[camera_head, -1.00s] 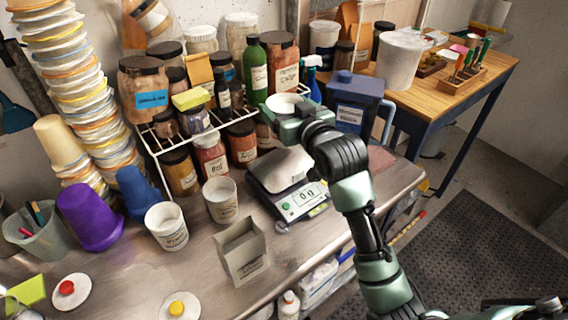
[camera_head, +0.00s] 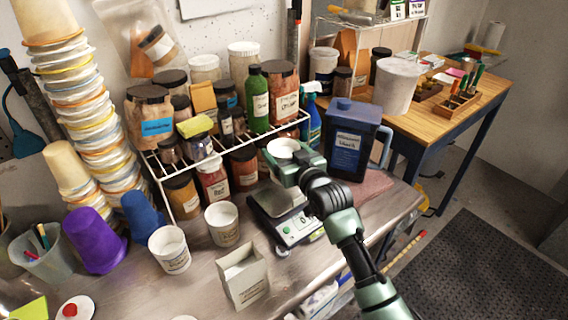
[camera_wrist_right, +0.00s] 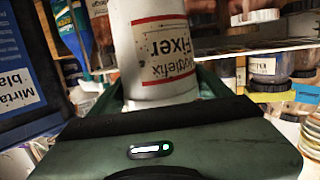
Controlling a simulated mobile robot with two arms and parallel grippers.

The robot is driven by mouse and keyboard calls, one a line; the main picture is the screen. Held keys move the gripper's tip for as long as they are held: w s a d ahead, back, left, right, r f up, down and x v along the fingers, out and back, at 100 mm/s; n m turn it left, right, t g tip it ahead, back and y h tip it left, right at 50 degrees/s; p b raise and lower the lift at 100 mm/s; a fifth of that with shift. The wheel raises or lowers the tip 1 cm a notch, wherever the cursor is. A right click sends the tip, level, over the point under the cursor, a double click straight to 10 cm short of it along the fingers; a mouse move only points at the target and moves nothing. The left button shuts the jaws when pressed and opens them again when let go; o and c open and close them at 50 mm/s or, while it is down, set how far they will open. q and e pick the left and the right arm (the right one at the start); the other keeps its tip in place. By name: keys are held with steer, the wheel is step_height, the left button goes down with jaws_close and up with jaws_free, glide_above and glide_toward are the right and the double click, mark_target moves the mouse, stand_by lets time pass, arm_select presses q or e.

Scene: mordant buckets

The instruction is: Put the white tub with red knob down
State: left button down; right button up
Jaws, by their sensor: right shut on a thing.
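My right gripper (camera_head: 299,168) is shut on a white tub (camera_head: 283,147), just behind and above the scale in the head view. The tub's round top faces up, and the gripper hides much of its side. In the right wrist view the white tub (camera_wrist_right: 160,60) shows a red-edged label reading "Fixer"; the picture has it upside down. I see no red knob on the held tub. A white lid with a red knob (camera_head: 72,308) lies at the bottom left of the bench. I cannot tell whether the tub touches anything below. My left gripper is not in view.
The scale (camera_head: 290,230) is below the gripper. A wire rack of jars (camera_head: 175,170) stands left, a dark blue jug (camera_head: 352,140) right. Two white cups (camera_head: 170,250) and a paper box (camera_head: 243,277) stand in front. Pinkish bench surface (camera_head: 375,187) is free beside the jug.

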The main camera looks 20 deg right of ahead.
steer(key=shift+f+p, duration=0.3)
steer(key=shift+f, duration=2.2)
steer(key=o, duration=1.7)
steer(key=shift+f, duration=0.15)
steer(key=b+v, duration=0.2)
steer(key=v, duration=1)
steer(key=shift+s, duration=0.1)
